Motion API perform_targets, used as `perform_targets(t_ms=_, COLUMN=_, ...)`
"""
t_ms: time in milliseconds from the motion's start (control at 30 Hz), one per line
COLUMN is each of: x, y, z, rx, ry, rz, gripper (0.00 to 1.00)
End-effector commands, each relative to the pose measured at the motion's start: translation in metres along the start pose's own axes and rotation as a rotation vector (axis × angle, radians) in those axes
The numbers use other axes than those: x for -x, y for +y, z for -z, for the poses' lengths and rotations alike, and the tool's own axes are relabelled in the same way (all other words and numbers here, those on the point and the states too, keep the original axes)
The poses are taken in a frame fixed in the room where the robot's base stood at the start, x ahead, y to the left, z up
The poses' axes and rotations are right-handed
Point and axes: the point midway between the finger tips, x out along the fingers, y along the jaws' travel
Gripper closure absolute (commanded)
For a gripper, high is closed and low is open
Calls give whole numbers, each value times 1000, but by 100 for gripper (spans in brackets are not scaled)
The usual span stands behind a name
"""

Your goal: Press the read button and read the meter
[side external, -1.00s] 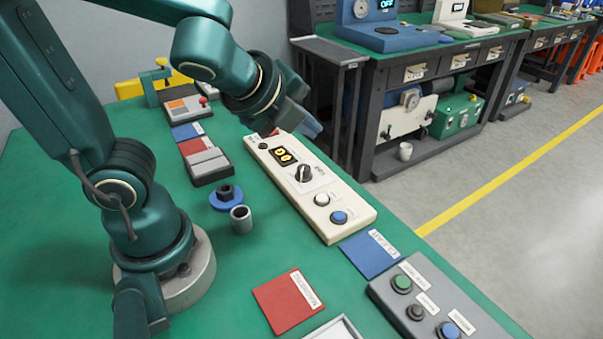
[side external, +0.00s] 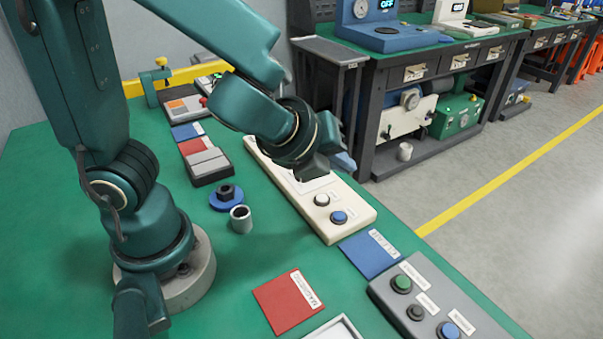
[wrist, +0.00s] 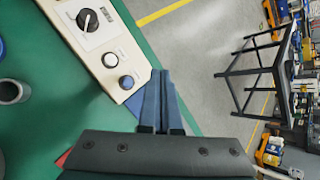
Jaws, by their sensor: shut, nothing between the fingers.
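The cream meter panel (side external: 357,207) lies on the green bench. It carries a white button (side external: 321,199) and a blue button (side external: 339,217) at its near end. Its labels are too small to read. The wrist view shows its black knob (wrist: 88,20), the white button (wrist: 110,60) and the darker end button (wrist: 126,82). In the wrist view my gripper's fingertips (wrist: 162,72) appear just beyond the panel's end corner, touching no button.
A grey button box (side external: 430,300) and a blue labelled card (side external: 370,253) lie nearer the camera. A red card (side external: 284,304), a grey cylinder (side external: 241,219) and a blue disc with a black nut (side external: 226,198) lie left of the panel. Bare green bench lies between.

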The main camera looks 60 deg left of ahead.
Motion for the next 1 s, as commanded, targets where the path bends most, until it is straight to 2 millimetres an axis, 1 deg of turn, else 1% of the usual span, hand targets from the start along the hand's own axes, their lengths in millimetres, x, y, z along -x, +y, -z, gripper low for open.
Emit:
perform_targets(t_ms=200, x=-16, y=13, z=14, rx=-10, ry=7, rz=-3, gripper=100)
perform_targets(t_ms=600, x=-43, y=33, z=32, rx=-10, ry=2, rz=-6, gripper=100)
perform_targets(t_ms=800, x=-52, y=39, z=39, rx=-6, ry=3, rz=-3, gripper=100)
perform_targets(t_ms=1000, x=-54, y=40, z=41, rx=-2, ry=4, rz=1, gripper=100)
